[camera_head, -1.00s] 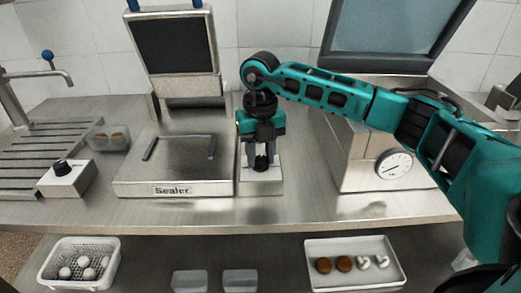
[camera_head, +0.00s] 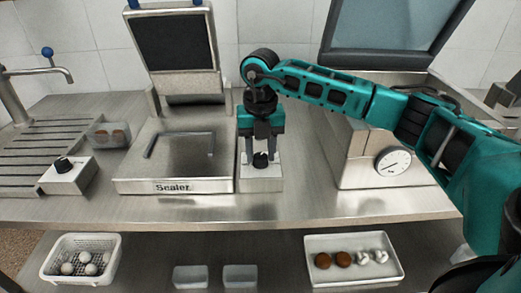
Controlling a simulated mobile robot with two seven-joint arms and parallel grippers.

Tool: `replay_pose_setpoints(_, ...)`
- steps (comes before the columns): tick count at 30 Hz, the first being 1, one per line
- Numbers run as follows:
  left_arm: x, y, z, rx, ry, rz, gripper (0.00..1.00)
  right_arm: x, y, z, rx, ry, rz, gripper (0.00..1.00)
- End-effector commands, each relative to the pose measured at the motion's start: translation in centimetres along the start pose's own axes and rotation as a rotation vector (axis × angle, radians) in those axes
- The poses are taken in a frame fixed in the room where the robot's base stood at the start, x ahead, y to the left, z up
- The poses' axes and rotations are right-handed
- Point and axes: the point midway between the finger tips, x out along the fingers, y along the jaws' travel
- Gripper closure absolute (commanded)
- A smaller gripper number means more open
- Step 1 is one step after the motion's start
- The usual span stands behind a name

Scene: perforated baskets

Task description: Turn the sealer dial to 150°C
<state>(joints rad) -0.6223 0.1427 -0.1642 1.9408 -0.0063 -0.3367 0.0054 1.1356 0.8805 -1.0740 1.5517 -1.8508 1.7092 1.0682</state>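The sealer (camera_head: 172,186) is a steel machine with its lid raised, labelled "Sealer" on its front edge. Its black dial (camera_head: 260,160) sits on a light box (camera_head: 260,184) just right of the sealer plate. My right gripper (camera_head: 261,156) points down from above, with one finger on each side of the dial. The fingers are spread, with gaps visible between them and the dial. The dial's markings are too small to read. My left gripper is not in view.
Another black knob (camera_head: 63,165) sits on a white box at the left. A steel unit with a round gauge (camera_head: 393,161) stands at the right, under my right arm. A white basket (camera_head: 50,262) and a white tray (camera_head: 396,272) are on the lower shelf.

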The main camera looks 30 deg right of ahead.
Motion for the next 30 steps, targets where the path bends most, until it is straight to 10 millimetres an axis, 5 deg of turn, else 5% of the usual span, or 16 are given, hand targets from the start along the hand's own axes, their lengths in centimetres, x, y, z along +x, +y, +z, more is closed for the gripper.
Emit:
replay_pose_setpoints(6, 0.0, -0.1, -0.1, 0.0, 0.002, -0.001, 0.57, 0.1, 0.0, -0.1, -0.001, 0.002, -0.001, 0.39)
replay_pose_setpoints(17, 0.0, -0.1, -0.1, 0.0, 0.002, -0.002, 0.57, -0.9, 0.0, -0.1, -0.002, 0.002, 0.001, 0.39)
replay_pose_setpoints(30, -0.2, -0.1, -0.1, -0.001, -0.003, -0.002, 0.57, -10.0, 0.1, 0.0, -0.002, -0.001, 0.002, 0.39)
